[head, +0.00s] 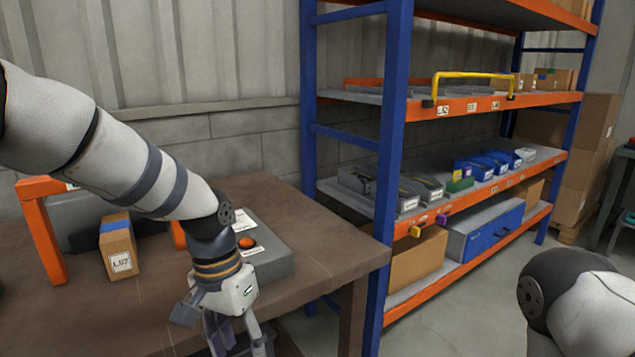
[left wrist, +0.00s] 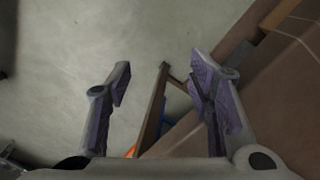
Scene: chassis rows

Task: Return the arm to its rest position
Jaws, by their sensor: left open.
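My left arm comes in from the left over the table in the head view. Its gripper (head: 235,345) points down near the table's front edge, and its fingertips run off the bottom of the picture. In the left wrist view the left gripper (left wrist: 162,85) is open, its two fingers wide apart with nothing between them. The grey floor and part of the table lie beyond the fingers. A piece of my right arm shows at the lower right of the head view; its gripper is out of view.
The brown table (head: 110,315) holds a cardboard box (head: 118,250) labelled L57, an orange frame (head: 42,235) and a grey box with a red button (head: 262,252). A blue and orange shelf rack (head: 392,130) with bins stands to the right. Floor (head: 440,325) is clear before it.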

